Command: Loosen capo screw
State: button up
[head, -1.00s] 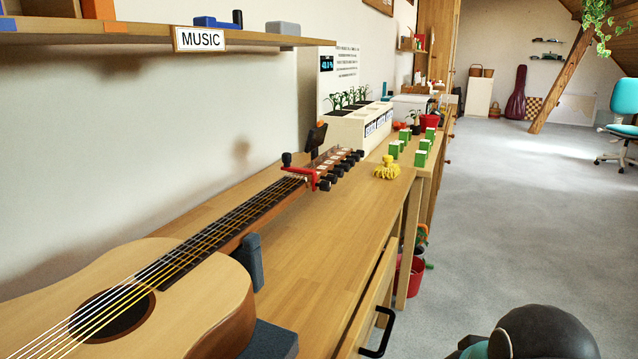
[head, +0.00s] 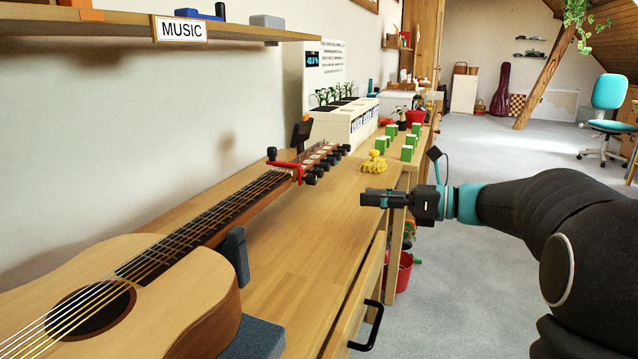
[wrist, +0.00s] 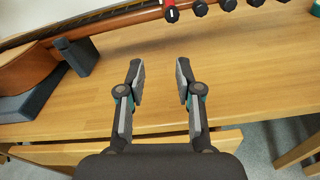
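A red capo (head: 289,167) with a black screw knob (head: 271,153) is clamped across the neck of an acoustic guitar (head: 196,290) near its headstock. In the wrist view a red part of the capo with a dark end (wrist: 171,12) shows at the top edge; the rest of the capo is out of that view. My gripper (head: 366,199) is over the bench's front edge, to the right of the capo and apart from it. The wrist view shows my gripper (wrist: 159,78) with its two fingers spread and only bare bench between them.
The guitar rests on grey padded supports (head: 236,254) on a wooden bench (head: 310,245). A yellow object (head: 374,163) and several green-and-white blocks (head: 409,148) stand farther back. A drawer with a black handle (head: 368,328) is at the front. Bench between guitar and front edge is clear.

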aim_at(316, 181)
jog(key=shift+m+t+y, duration=0.3)
jog(key=shift+m+y, duration=0.2)
jog(key=shift+m, duration=0.1)
jog(key=x, duration=0.4)
jog(key=w+x, duration=0.1)
jog(key=x, duration=0.4)
jog(key=w+x, duration=0.1)
jog(key=x, duration=0.3)
jog(key=shift+d+r, duration=0.2)
jog(key=shift+r, duration=0.1)
grip_shut()
